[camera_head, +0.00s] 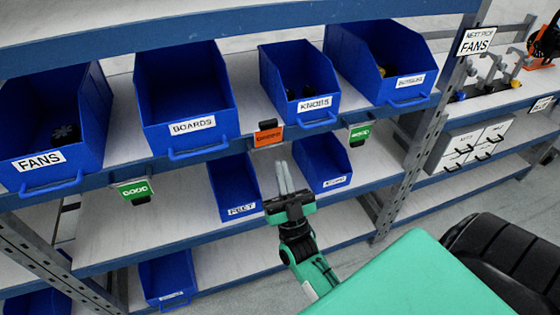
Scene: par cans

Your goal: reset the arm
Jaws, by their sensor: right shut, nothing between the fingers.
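My right gripper (285,178) shows near the middle of the head view, at the end of my green and black arm. Its two pale fingers point up and are together, with nothing between them. It is in front of the shelf, between the lower FEET bin (236,188) and the blue bin to its right (322,162), below the orange tag (267,133). I cannot tell if it touches anything. My left gripper is not in view.
Blue bins labelled FANS (50,130), BOARDS (185,95) and KNOBS (300,85), plus another at right (380,65), stand on the upper shelf. A steel upright (412,165) stands right of my gripper.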

